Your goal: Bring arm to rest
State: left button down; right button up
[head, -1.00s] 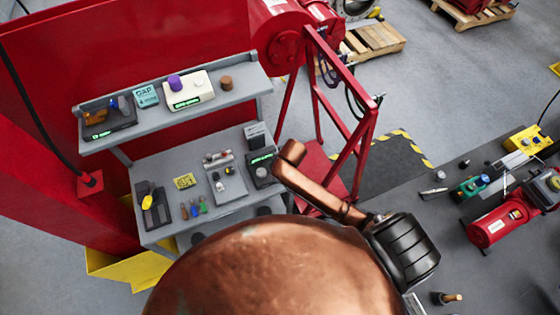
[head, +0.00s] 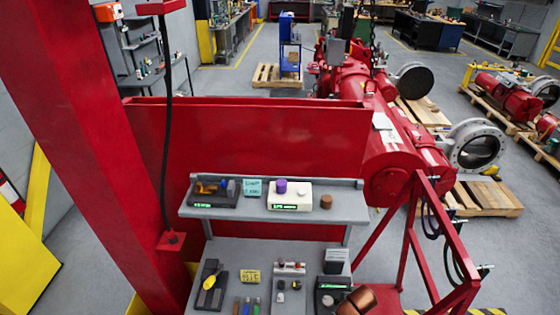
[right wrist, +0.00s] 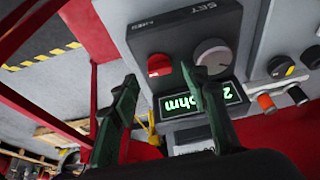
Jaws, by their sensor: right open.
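My right gripper (right wrist: 158,75) shows in the right wrist view with its two dark green fingers spread apart and nothing between them. Behind the fingertips is a dark meter (right wrist: 185,40) with a red knob (right wrist: 159,65), a grey knob (right wrist: 212,55) and a lit green display partly covered by a finger. I cannot tell how far the fingers are from it. In the head view, a copper-coloured part of my arm (head: 357,302) shows at the bottom edge, beside a dark box with a green display (head: 330,288). My left gripper is not in view.
A grey workbench (head: 240,254) carries small tools. Its upper shelf (head: 229,212) holds a white device (head: 289,196) and a purple cap (head: 280,186). A red frame (head: 411,240) stands to the right, a red column (head: 95,120) to the left. Open floor lies farther back.

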jog(key=shift+x, duration=1.05)
jog(key=shift+r, duration=0.1)
